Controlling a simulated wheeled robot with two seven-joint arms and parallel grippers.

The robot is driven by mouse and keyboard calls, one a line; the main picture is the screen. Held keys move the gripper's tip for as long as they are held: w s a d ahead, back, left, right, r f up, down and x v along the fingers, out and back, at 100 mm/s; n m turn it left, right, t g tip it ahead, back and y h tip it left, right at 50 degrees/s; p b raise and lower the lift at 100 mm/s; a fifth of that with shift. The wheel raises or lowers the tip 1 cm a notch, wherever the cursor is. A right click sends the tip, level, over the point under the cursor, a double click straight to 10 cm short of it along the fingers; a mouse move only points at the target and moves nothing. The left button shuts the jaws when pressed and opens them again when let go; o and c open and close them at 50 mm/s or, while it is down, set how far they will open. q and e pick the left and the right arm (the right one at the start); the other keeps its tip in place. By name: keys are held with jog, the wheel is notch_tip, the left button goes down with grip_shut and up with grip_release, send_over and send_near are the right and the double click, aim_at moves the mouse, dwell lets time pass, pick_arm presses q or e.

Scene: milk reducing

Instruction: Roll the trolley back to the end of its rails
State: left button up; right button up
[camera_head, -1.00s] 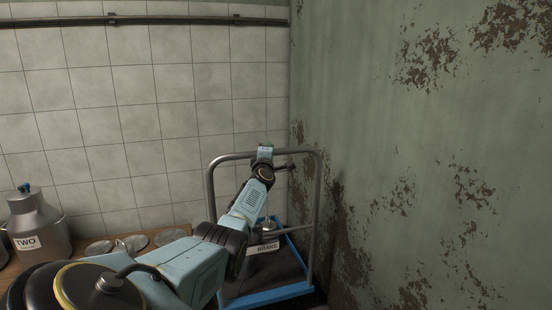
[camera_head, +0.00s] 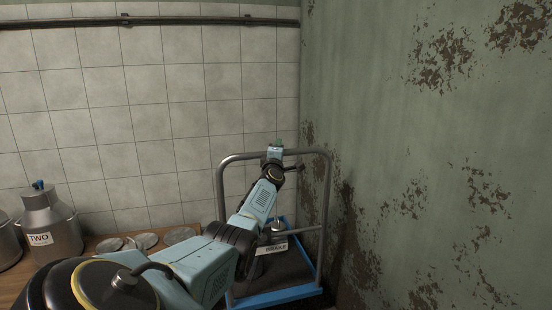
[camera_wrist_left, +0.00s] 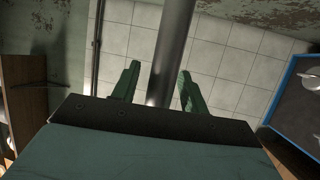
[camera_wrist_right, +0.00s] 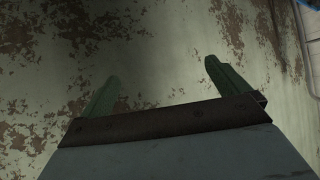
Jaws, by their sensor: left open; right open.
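The trolley has a grey tubular handle frame (camera_head: 240,156) and a blue-edged deck (camera_head: 283,296), in the corner between the tiled wall and the peeling green wall. A plate marked BRAKE (camera_head: 274,250) shows on it, partly behind my left arm. My left gripper (camera_head: 278,147) is at the handle's top bar. In the left wrist view its open fingers (camera_wrist_left: 158,72) lie either side of a grey bar (camera_wrist_left: 172,45), with gaps showing. My right gripper (camera_wrist_right: 160,70) is open and empty, facing the peeling wall. I cannot make out the rails.
A milk can marked TWO (camera_head: 48,225) stands on the wooden bench (camera_head: 95,243) at the left, with round metal lids (camera_head: 146,241) beside it. The peeling green wall (camera_head: 430,170) stands close to the trolley's right side. A pipe (camera_head: 180,21) runs along the tiled wall.

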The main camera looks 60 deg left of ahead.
pick_arm(q)
jog(key=p+v, duration=0.3)
jog(key=p, duration=0.1)
jog(key=shift+r, duration=0.1)
pick_arm(e)
jog(key=s+d+f+g+h, duration=0.2)
jog(key=s+d+f+g, duration=0.3)
jog(key=s+f+g, duration=0.3)
pick_arm(q)
jog(key=p+v, duration=0.6)
jog(key=v, duration=0.4)
jog(key=shift+p, duration=0.3)
pick_arm(e)
jog(key=s+d+f, duration=0.2)
jog(key=d+f, duration=0.1)
jog(key=f, duration=0.5)
jog(key=s+d+f+h, duration=0.1)
jog(key=s+d+f, duration=0.2)
jog(key=f, duration=0.5)
jog(key=shift+d+f, duration=0.15)
jog(key=shift+d, duration=0.05)
pick_arm(q)
jog(key=shift+d, duration=0.2)
